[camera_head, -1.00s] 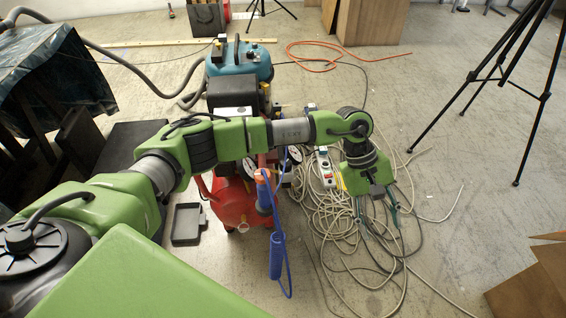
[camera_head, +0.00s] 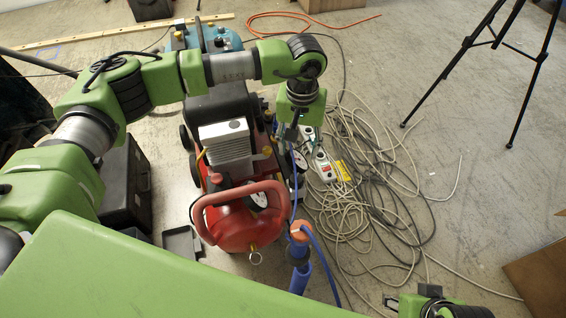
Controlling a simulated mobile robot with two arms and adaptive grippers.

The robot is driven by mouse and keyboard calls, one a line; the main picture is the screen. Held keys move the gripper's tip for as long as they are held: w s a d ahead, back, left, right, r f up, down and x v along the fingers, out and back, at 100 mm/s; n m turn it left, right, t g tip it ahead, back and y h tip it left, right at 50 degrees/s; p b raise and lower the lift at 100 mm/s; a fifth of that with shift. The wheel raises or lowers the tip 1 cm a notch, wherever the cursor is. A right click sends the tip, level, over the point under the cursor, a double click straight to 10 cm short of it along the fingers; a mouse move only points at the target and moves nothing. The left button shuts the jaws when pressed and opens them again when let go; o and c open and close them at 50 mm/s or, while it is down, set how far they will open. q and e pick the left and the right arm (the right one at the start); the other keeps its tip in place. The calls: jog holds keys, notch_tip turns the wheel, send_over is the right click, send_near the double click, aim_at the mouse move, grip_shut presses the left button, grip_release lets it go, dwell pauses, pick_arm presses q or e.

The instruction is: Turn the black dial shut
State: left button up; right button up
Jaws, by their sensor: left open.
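The red air compressor (camera_head: 238,226) stands on the floor in the middle of the view, with a red handle and round gauges (camera_head: 258,199) on its right side. I cannot make out the black dial for certain; it may be among the fittings by the gauges, partly hidden by my gripper. My left gripper (camera_head: 299,151) hangs from the green arm, fingers down, open and empty, just right of the compressor beside the gauges. I cannot tell whether it touches anything. Part of my right arm, with what seem to be its fingers (camera_head: 408,284), shows at the bottom right edge.
A white power strip (camera_head: 324,168) and tangled cables (camera_head: 375,205) lie right of the compressor. A blue hose (camera_head: 300,272) with an orange end stands in front. A black case (camera_head: 126,184) is at left.

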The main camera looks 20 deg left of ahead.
aim_at(296, 178)
pick_arm(q)
notch_tip(296, 178, down, 4)
jog(key=shift+s+f+b, duration=0.1)
jog(key=shift+f+b, duration=0.05)
jog(key=shift+b, duration=0.25)
notch_tip(296, 178, down, 8)
jog(key=shift+f+b, duration=0.2)
jog(key=shift+b, duration=0.6)
jog(key=shift+f, duration=0.5)
pick_arm(e)
jog(key=w+a+r+t, duration=0.1)
jog(key=w+r+t, duration=0.1)
jog(key=w, duration=0.3)
jog(key=w+a+r+t+y, duration=0.1)
jog(key=w+a+r+t, duration=0.1)
jog(key=w, duration=0.4)
jog(key=shift+w+a+r+t, duration=0.3)
jog(key=shift+r+t, duration=0.05)
jog(key=shift+t, duration=0.55)
pick_arm(q)
jog(key=c, duration=1.1)
